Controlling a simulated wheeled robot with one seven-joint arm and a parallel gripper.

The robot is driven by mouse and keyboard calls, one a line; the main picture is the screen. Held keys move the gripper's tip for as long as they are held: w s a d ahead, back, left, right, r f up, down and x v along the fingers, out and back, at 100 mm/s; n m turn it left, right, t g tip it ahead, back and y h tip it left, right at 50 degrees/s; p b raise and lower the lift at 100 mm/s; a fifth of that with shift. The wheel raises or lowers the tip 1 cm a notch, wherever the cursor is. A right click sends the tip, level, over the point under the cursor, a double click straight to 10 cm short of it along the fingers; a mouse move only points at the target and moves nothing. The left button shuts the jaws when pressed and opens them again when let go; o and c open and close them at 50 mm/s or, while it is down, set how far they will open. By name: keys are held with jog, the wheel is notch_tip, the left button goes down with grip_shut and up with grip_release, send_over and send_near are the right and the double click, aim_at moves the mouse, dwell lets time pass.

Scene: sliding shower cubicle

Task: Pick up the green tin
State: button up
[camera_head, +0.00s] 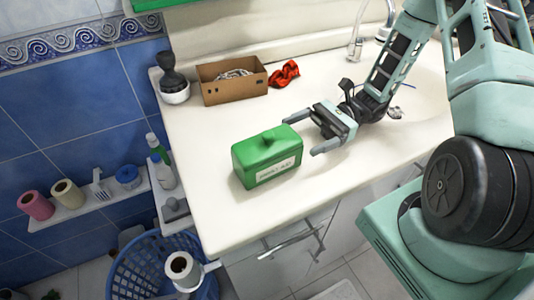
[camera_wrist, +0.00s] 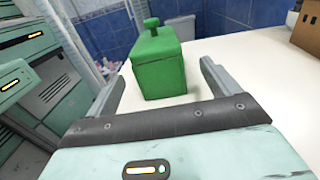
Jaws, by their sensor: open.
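The green tin (camera_head: 266,158) is a box with a knobbed lid and a pale label on its front, standing upright on the white counter. In the wrist view the tin (camera_wrist: 158,72) stands just ahead, between the lines of the two fingers. My gripper (camera_head: 302,134) is open and empty, to the right of the tin with its fingers pointing at it. In the wrist view my gripper (camera_wrist: 162,85) shows one finger on each side, and the tin seems to be beyond or at the fingertips. I cannot tell whether they touch.
The white counter (camera_head: 215,225) is clear around the tin. A cardboard box (camera_head: 233,85), a red cloth (camera_head: 284,74) and a dark brush in a white holder (camera_head: 173,80) stand at the back. A faucet (camera_head: 357,38) is behind my arm. A blue basket (camera_head: 150,265) stands below the counter's left edge.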

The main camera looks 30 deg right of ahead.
aim_at(274, 147)
jog(key=a, duration=0.3)
jog(key=shift+s+a, duration=0.15)
jog(key=shift+a, duration=0.05)
jog(key=shift+s+a+r+p, duration=0.15)
jog(key=shift+a+p, duration=0.35)
jog(key=shift+a, duration=0.85)
jog(key=shift+s+a+f+p, duration=0.15)
jog(key=shift+a+p, duration=0.35)
jog(key=shift+a, duration=0.85)
jog(key=shift+r, duration=0.1)
jog(key=shift+c, duration=0.3)
jog(key=c, duration=1.1)
jog(key=shift+o, duration=0.3)
jog(key=shift+r, duration=0.1)
notch_tip(274, 147, up, 10)
jog(key=shift+f, duration=0.15)
jog(key=shift+d, duration=0.15)
